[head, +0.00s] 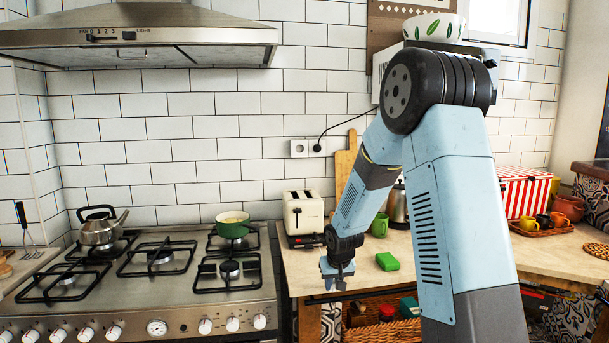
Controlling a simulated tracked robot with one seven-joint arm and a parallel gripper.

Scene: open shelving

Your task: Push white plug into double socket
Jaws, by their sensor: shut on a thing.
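The white double socket (306,148) is on the tiled wall above the counter. Its left outlet is empty, and a black plug (317,148) with a black cord sits in the right one. My gripper (338,286) points down near the counter's front edge, below and to the right of the socket and well apart from it. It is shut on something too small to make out. I cannot pick out a white plug.
A cream toaster (303,212) stands below the socket, left of my gripper. A green sponge (387,261) and a green mug (379,225) are to its right. A wooden board (346,168) leans on the wall. The stove (150,285) is at left.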

